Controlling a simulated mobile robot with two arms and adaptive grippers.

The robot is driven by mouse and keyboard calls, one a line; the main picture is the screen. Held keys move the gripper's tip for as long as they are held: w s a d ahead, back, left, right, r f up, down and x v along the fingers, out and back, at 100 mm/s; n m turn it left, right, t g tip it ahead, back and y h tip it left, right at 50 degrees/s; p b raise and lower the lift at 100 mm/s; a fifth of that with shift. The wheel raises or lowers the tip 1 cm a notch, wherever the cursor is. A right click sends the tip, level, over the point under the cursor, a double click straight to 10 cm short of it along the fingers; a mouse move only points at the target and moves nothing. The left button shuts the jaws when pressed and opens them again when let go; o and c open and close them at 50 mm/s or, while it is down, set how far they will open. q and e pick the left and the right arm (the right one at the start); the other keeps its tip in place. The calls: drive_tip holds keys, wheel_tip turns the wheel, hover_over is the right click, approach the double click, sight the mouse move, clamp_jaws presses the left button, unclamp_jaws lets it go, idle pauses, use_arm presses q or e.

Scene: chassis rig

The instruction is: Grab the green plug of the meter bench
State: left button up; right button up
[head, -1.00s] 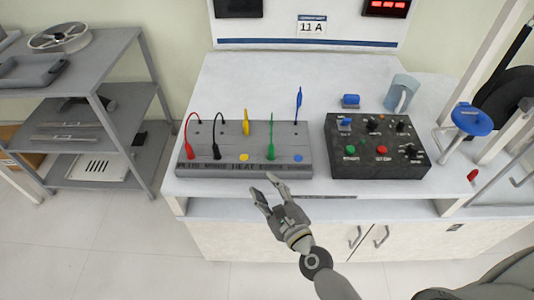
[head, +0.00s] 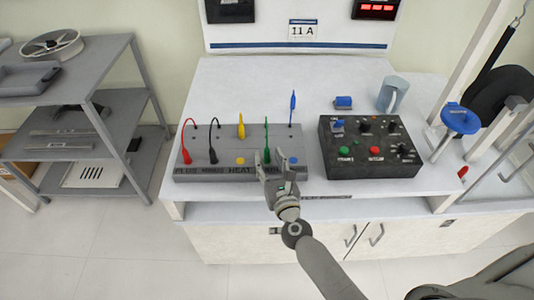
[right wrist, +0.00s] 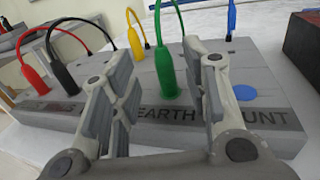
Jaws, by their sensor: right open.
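The green plug (head: 267,149) stands upright on the grey meter bench (head: 203,171), with its cable running to the back. In the right wrist view the green plug (right wrist: 166,72) shows between and beyond the fingers, above the word EARTH. My right gripper (head: 275,156) is open and empty at the front edge of the bench. In the right wrist view its two fingers (right wrist: 160,95) stand either side of the plug, apart from it as far as I can tell. My left gripper is not in view.
Red (head: 187,154), black (head: 213,154), yellow (head: 241,128) and blue (head: 292,108) plugs stand on the same bench. A black control box (head: 370,163) is to the right. A grey shelf (head: 75,110) stands at the left.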

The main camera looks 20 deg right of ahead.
sight(268, 154)
drive_tip(key=w, duration=0.4)
drive_tip(key=shift+d+f, duration=0.1)
drive_tip(key=shift+d, duration=0.1)
clamp_jaws()
